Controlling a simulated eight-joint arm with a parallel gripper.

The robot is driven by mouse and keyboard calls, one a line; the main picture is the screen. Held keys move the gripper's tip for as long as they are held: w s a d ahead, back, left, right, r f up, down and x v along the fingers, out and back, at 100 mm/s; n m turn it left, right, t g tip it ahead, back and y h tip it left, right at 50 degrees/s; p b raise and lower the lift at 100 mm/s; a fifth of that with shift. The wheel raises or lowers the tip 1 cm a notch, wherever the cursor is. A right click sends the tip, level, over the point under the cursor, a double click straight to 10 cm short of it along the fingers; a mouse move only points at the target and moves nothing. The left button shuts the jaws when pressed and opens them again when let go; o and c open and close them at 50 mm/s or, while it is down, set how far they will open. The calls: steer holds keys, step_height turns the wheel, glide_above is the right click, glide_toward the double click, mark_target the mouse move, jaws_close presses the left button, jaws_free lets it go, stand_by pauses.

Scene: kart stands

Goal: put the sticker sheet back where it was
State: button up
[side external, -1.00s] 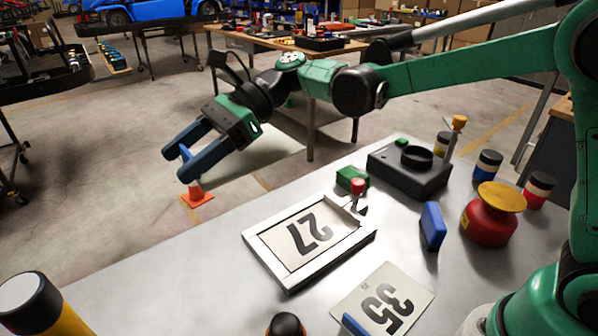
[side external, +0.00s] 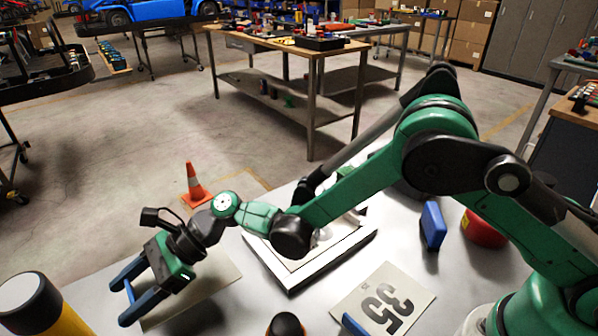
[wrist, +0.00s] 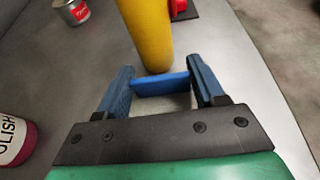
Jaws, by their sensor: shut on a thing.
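My gripper (side external: 118,302) is low over the front left of the grey table, shut on the blue tab (side external: 129,290) of a beige sheet. The sheet (side external: 226,276) extends beneath the gripper; a dark patch near it may be print or shadow. I cannot tell whether it touches the table. In the wrist view the blue tab (wrist: 160,84) spans between the fingertips (wrist: 160,78), with a pale piece of sheet (wrist: 165,104) behind it. A white frame (side external: 325,270), partly hidden by my arm, lies mid-table. The sheet numbered 35 (side external: 408,283) lies flat to its right.
A yellow cylinder (side external: 62,322) stands close to the gripper at the front left, just beyond the fingertips in the wrist view (wrist: 146,30). A black knob (side external: 286,325) is at the front. A blue block (side external: 432,225) and red container (side external: 478,232) stand right.

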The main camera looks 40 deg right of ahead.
steer(key=shift+f, duration=2.45)
steer(key=shift+f, duration=0.1)
steer(key=o, duration=1.2)
steer(key=shift+o, duration=0.2)
